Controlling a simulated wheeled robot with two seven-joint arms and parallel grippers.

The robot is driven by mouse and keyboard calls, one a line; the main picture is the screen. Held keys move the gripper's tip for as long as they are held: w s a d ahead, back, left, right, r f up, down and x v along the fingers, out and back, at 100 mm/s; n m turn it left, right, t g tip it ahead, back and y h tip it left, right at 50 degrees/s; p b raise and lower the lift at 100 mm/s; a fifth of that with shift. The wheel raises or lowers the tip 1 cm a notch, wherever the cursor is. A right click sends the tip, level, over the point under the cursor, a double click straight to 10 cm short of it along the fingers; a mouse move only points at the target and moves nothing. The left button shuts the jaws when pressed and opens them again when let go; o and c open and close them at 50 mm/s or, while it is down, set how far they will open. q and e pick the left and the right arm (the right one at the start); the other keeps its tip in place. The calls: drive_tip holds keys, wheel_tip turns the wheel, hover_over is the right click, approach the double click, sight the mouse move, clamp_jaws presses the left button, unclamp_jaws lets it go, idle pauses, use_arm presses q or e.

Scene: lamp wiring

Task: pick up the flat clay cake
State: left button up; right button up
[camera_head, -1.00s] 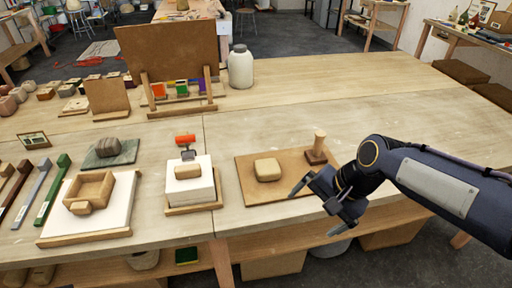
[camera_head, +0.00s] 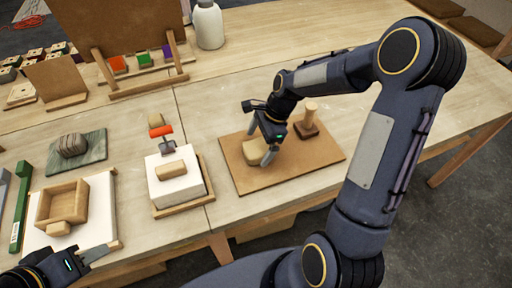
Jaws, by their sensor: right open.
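The flat clay cake (camera_head: 254,152), a tan rounded block, lies on a brown board (camera_head: 240,178) at the right of the table. My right gripper (camera_head: 260,146) points down over it, open, with its fingers at the cake and hiding part of it. I cannot tell whether the fingers touch it. A wooden stamp (camera_head: 308,124) stands upright on the same board, just right of the gripper. My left gripper (camera_head: 96,253) shows at the lower left edge, near the front of a white board; its jaws are not clear.
A white block (camera_head: 176,190) with a tan piece (camera_head: 170,170) on top stands left of the brown board. A wooden box (camera_head: 62,205) sits on the white board (camera_head: 98,205). The table's right side is clear.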

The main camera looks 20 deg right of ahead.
drive_tip(key=shift+x, duration=1.15)
drive_tip(key=c, duration=1.4)
